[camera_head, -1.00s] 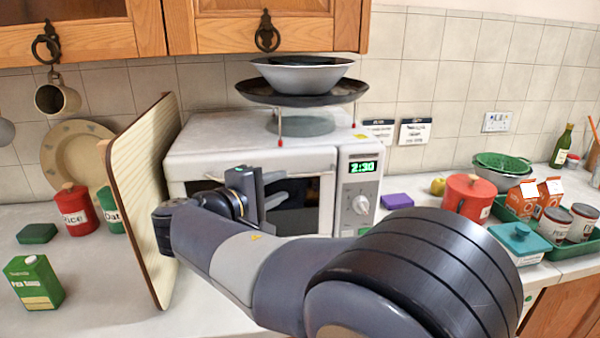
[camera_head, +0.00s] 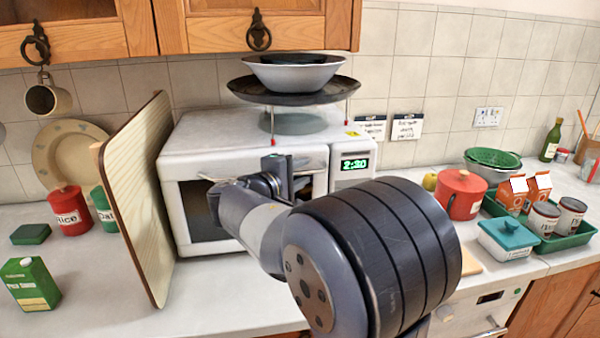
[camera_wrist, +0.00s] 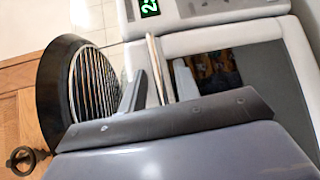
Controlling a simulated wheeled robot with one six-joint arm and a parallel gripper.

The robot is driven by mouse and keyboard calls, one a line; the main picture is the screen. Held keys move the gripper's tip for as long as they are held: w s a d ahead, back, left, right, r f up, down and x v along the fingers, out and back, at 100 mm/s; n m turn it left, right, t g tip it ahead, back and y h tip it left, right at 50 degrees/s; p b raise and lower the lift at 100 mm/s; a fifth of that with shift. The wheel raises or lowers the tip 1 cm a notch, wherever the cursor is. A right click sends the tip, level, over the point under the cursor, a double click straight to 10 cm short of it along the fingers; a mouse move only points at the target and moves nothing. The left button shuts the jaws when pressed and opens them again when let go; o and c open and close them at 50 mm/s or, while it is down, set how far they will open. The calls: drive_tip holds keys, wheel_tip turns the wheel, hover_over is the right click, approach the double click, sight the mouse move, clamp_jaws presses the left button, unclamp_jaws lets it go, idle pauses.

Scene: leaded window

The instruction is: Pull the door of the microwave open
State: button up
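The white microwave (camera_head: 200,145) stands on the counter with its green display reading 2:30 (camera_head: 355,164). Its door (camera_head: 192,222), with a dark window, looks shut. My gripper (camera_head: 277,182) is at the upper part of the door front, right of its middle; my arm hides the lower right of the door. In the wrist view two grey fingers stand apart at my gripper (camera_wrist: 160,88). A pale bar, apparently the door handle (camera_wrist: 155,65), shows between them, with gaps on both sides. Whether the fingers touch it cannot be told. The dark door window (camera_wrist: 215,68) lies to the right.
A black pan (camera_head: 245,90) on a stand with a bowl (camera_head: 300,76) is on top of the microwave. A ribbed board (camera_head: 140,195) stands close to its left side. Tins, cartons and a red canister (camera_head: 460,195) are at right. Counter in front is clear.

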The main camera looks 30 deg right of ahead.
clamp_jaws()
drive_tip(key=shift+s, duration=0.1)
idle(0.5)
